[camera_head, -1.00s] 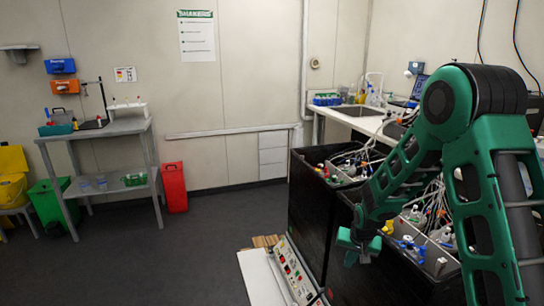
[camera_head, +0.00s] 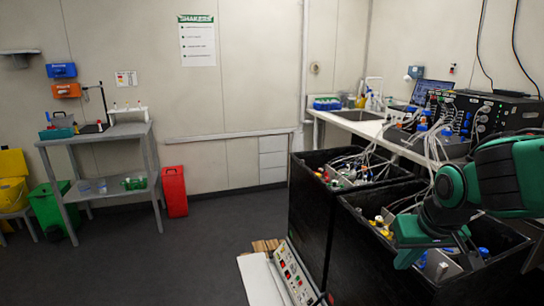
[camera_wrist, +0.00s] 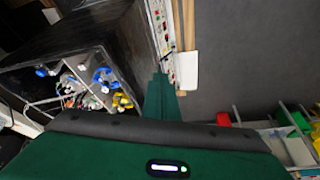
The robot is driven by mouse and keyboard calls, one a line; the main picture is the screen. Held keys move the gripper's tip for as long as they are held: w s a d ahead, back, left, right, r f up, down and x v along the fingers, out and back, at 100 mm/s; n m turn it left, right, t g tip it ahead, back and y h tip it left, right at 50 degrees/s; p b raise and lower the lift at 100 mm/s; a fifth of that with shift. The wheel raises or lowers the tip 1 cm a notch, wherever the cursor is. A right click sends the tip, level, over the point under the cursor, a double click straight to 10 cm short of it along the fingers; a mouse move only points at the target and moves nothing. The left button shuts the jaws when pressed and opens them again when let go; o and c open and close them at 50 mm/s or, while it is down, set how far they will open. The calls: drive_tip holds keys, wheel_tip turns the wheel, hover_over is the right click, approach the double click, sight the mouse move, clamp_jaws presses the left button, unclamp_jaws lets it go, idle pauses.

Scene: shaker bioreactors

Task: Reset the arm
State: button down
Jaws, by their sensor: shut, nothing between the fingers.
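My green gripper (camera_wrist: 160,90) shows in the wrist view as one narrow green shape with no gap and nothing held. In the head view my folded arm is at the right, and its green end (camera_head: 408,242) hangs over the front edge of the nearer black shaker box (camera_head: 360,262). That box also shows at the left in the wrist view (camera_wrist: 125,40). Part of the box's inside is hidden behind my arm.
A second black box (camera_head: 308,215) stands behind, holding bottles and tubes. A control panel (camera_head: 292,272) lies at the front. A white bench (camera_head: 365,125) carries a black tubed unit (camera_head: 490,112). Open floor lies left, with a red bin (camera_head: 174,190) and a grey shelf table (camera_head: 105,133).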

drive_tip(key=s+d+m+g, duration=0.2)
drive_tip(key=s+d, duration=0.3)
drive_tip(key=s, duration=0.4)
drive_tip(key=s+d+f+m+g, duration=0.1)
drive_tip(key=s+d+m, duration=0.3)
drive_tip(key=s, duration=0.6)
drive_tip(key=d+g, duration=0.1)
drive_tip(key=d, duration=0.1)
drive_tip(key=shift+d+g, duration=0.3)
drive_tip(key=shift+w+f, duration=0.3)
drive_tip(key=shift+w, duration=0.35)
